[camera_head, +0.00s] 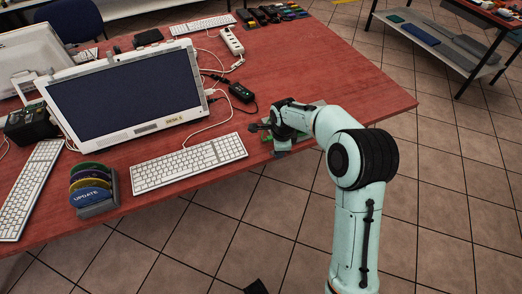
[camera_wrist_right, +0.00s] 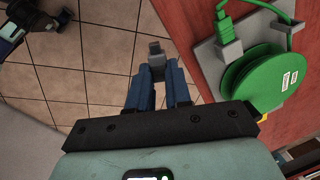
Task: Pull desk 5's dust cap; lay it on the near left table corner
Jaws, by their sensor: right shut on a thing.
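My right gripper (camera_wrist_right: 158,85) is shut on a small grey block-like piece, the dust cap (camera_wrist_right: 156,55), which sticks out past its blue fingertips. In the right wrist view it is over the floor just off the table edge, beside a green reel (camera_wrist_right: 262,82). In the head view my right gripper (camera_head: 283,148) is at the table's front edge, right of the white keyboard (camera_head: 189,162), and the cap cannot be made out. A dark part, seemingly my left gripper (camera_head: 256,287), barely shows at the bottom; its fingers are unclear.
The red table (camera_head: 330,75) carries a labelled monitor (camera_head: 130,95), a second keyboard (camera_head: 32,190), a disc rack (camera_head: 95,195) at the near left, a power strip (camera_head: 231,41) and cables. A green plug (camera_wrist_right: 222,22) stands on the grey plate by the reel. The table's right part is bare.

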